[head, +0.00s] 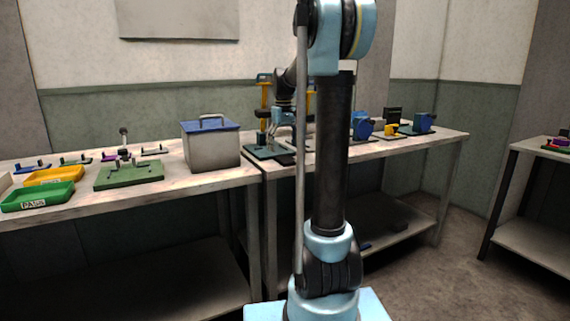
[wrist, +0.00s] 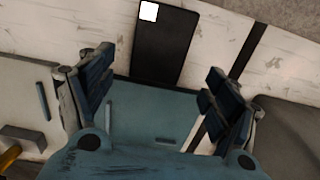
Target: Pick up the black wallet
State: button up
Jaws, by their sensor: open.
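A flat black rectangle with a white square on one corner, which looks like the black wallet (wrist: 162,52), lies on the pale bench top in the wrist view. It is at the top middle, beyond my fingertips and beside a teal base plate (wrist: 140,125). My gripper (wrist: 160,92) is open, with a finger on each side and nothing between them but the plate below. In the head view my gripper (head: 282,122) hangs over the middle of the benches, partly hidden by my own arm.
A grey box with a blue lid (head: 211,145) stands left of my gripper. Green (head: 38,196) and yellow trays (head: 54,176) and a green fixture (head: 128,176) are further left. Blue devices (head: 362,127) stand to the right. A dark gap (wrist: 246,50) runs right of the wallet.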

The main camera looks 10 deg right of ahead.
aim_at(284, 157)
jog(key=shift+d+f, duration=0.15)
jog(key=shift+f, duration=2)
jog(key=c, duration=1.3)
jog(key=shift+o, duration=0.2)
jog(key=shift+r, duration=0.1)
notch_tip(284, 157, up, 10)
